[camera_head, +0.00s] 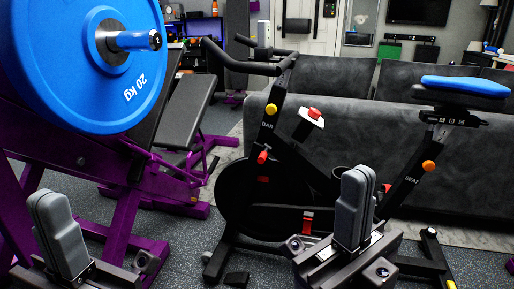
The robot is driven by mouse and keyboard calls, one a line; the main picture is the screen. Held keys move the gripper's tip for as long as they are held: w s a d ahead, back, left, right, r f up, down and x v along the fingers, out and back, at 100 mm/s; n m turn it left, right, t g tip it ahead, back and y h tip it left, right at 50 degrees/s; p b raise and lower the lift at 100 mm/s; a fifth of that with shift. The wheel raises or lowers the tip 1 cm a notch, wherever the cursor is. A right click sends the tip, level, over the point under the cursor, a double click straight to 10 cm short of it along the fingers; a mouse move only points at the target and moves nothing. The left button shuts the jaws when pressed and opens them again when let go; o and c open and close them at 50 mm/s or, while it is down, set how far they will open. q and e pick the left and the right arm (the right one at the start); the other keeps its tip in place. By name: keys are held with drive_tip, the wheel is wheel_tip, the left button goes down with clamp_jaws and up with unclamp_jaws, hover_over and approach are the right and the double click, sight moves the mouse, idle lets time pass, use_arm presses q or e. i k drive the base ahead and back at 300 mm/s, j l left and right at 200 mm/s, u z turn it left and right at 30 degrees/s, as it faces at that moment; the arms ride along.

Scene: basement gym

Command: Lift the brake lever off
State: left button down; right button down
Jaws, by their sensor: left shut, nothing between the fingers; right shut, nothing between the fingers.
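A black exercise bike (285,165) stands in the middle. It has a red knob (314,113) on a pale bracket on its frame, a red handle (262,157) beside the flywheel (248,200), and a red part (307,222) low by the flywheel. I cannot tell which of these is the brake lever. My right gripper (358,185) is shut and empty, upright in front of the bike, to the right of the red parts. My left gripper (50,205) is shut and empty at the lower left, well apart from the bike.
A purple rack (125,215) with a blue 20 kg plate (75,60) fills the left. A grey bench (195,110) stands behind it. A dark grey sofa (345,135) lies behind the bike. The bike's blue seat (465,87) is at the right. Some speckled floor (200,235) is clear.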

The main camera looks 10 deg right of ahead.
sight(262, 156)
drive_tip(key=i+l+u, duration=0.1)
drive_tip(key=l, duration=0.25)
drive_tip(key=i+l+u, duration=0.1)
drive_tip(key=i+l, duration=0.2)
drive_tip(key=i+l+u, duration=0.15)
drive_tip(key=l, duration=0.25)
drive_tip(key=i+j, duration=0.4)
drive_tip(key=j, duration=0.15)
